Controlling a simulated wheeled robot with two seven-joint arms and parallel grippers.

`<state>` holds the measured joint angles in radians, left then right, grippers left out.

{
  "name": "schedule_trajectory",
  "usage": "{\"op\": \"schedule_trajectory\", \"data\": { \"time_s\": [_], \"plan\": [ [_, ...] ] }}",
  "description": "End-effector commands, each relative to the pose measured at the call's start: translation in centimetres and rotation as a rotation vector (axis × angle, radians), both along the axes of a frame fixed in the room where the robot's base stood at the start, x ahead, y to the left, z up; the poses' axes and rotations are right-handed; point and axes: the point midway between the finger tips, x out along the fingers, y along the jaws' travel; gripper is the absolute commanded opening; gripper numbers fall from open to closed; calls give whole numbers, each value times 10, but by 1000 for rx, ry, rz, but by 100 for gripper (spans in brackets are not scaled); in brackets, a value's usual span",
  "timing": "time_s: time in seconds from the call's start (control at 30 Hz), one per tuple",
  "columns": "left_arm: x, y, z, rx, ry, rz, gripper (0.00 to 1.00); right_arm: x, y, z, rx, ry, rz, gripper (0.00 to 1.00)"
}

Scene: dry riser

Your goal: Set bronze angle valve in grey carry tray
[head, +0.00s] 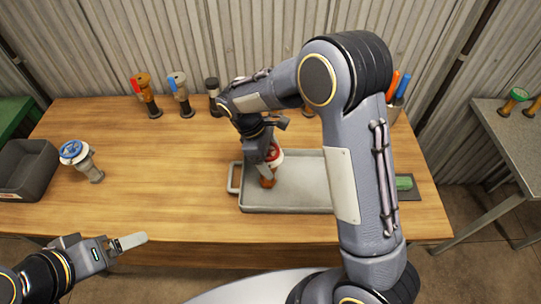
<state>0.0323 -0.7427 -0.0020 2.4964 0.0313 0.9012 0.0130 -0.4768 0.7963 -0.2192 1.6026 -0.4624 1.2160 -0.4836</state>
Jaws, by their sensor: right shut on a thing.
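The bronze angle valve (268,182) has a red and white top and a bronze-brown lower body. My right gripper (267,162) is shut on it, and gripper and arm hide part of it. The valve is upright or nearly so over the left part of the grey carry tray (300,196). I cannot tell whether its foot touches the tray floor. The tray is shallow, with a handle at its left end; my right arm covers its right part. My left gripper (133,241) is off the table's front edge at lower left, empty; its opening is unclear.
A blue-wheeled valve (76,156) stands at left beside a dark grey bin (28,172). Red-handled (147,96) and blue-handled (181,96) valves and a black-topped fitting (213,96) stand at the back. A green object (404,183) lies right of the tray. The table's left middle is clear.

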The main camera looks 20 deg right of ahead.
Motion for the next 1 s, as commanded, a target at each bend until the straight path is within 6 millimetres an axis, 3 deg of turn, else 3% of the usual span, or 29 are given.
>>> {"op": "schedule_trajectory", "data": {
  "time_s": [0.03,0.07,0.2,0.57,1.0],
  "plan": [
    [0,0,-2,0,0,0,83,0,0,-2,0,0,0,19],
    [0,0,-2,0,0,0,83,0,0,-3,0,0,0,80],
    [0,0,-1,0,0,0,83,0,0,-2,0,0,0,99],
    [0,0,-1,0,0,0,83,1,3,6,0,-1,0,100],
    [0,0,-9,0,0,0,83,18,32,87,3,-4,1,100]
  ]
}}
